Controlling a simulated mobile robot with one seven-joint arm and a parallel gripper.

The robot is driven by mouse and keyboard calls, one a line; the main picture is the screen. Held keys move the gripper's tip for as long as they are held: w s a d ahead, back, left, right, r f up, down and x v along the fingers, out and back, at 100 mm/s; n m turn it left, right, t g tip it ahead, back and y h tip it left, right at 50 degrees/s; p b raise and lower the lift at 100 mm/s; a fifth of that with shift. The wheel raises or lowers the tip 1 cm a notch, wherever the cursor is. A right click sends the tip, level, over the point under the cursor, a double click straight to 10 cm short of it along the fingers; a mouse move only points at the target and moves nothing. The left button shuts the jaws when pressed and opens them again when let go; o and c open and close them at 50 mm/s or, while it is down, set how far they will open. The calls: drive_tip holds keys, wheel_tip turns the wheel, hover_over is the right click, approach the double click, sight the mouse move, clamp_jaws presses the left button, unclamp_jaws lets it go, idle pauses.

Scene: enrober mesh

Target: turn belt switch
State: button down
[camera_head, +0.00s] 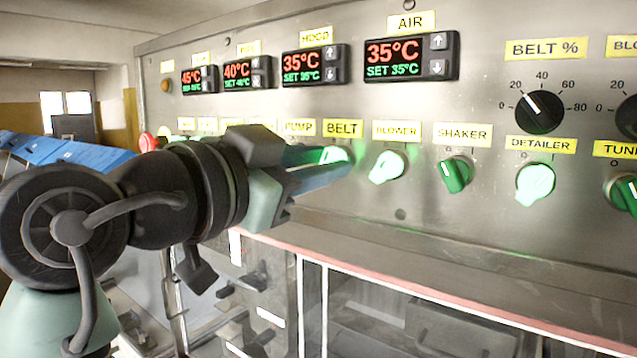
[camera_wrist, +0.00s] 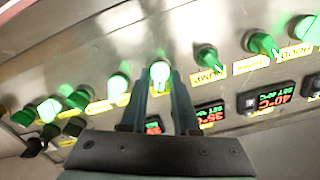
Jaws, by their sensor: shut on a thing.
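The belt switch (camera_head: 335,153) is a green, lit knob under the yellow BELT label (camera_head: 342,129) on the steel control panel. My gripper (camera_head: 336,166) reaches it from the left in the head view, its fingers partly covering the knob. In the wrist view, the glowing belt switch (camera_wrist: 160,71) sits between the two fingertips of my gripper (camera_wrist: 162,82). My gripper is shut on it. The knob's exact angle is hard to tell because of the glow and the fingers.
The lit blower switch (camera_head: 387,166) is close to the right, then the darker green shaker switch (camera_head: 455,174) and the lit detailer switch (camera_head: 535,183). Temperature displays (camera_head: 408,57) and the BELT % dial (camera_head: 539,110) are above. A red-edged clear guard (camera_head: 420,300) lies below the panel.

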drive_tip(key=shift+m+b, duration=0.35)
drive_tip(key=shift+m, duration=0.25)
drive_tip(key=shift+r, duration=0.1)
drive_tip(key=c, duration=0.9)
unclamp_jaws()
drive_tip(key=b+v, duration=0.1)
drive_tip(key=v, duration=1.2)
drive_tip(key=shift+b, duration=0.35)
